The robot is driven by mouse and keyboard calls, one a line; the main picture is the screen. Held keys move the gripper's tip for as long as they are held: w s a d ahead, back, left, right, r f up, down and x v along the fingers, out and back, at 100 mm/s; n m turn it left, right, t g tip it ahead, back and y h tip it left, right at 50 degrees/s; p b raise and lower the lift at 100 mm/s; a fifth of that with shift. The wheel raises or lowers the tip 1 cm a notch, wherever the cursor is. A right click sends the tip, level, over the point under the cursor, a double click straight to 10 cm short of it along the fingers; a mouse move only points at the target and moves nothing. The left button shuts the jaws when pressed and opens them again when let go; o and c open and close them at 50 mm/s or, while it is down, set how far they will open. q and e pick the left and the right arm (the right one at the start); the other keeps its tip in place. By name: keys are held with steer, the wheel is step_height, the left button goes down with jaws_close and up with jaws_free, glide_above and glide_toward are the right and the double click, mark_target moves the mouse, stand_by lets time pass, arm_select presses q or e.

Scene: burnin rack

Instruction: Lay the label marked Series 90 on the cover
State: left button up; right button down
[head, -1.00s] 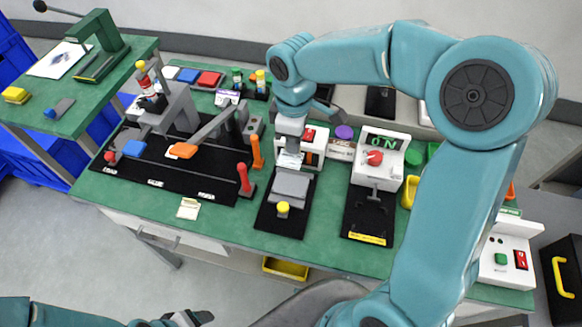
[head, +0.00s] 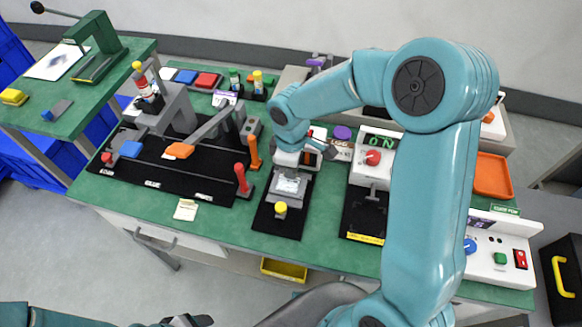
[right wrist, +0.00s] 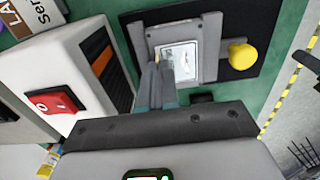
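The label (head: 289,185) is a small pale rectangle with grey print. It shows larger in the right wrist view (right wrist: 179,57), where its marking is too small to read. It lies over the grey cover (right wrist: 208,36) on the black mat; whether it touches fully I cannot tell. My right gripper (right wrist: 161,84) has its fingers close together at the label's near edge and appears shut on it. In the head view the right gripper (head: 289,170) is above the cover's back end, its fingertips largely hidden. My left gripper (head: 188,321) is at the bottom edge, mostly cut off.
A yellow knob (head: 281,207) stands at the cover's front. A white machine with a red switch (right wrist: 53,102) is close beside the right gripper. A red lever (head: 242,178) stands left of the mat. Another white device with a red knob (head: 372,157) is to the right.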

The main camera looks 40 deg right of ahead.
steer(key=c, duration=1.4)
jaws_free()
steer(key=shift+r, duration=0.1)
step_height(320, 180, up, 12)
steer(key=p, duration=0.1)
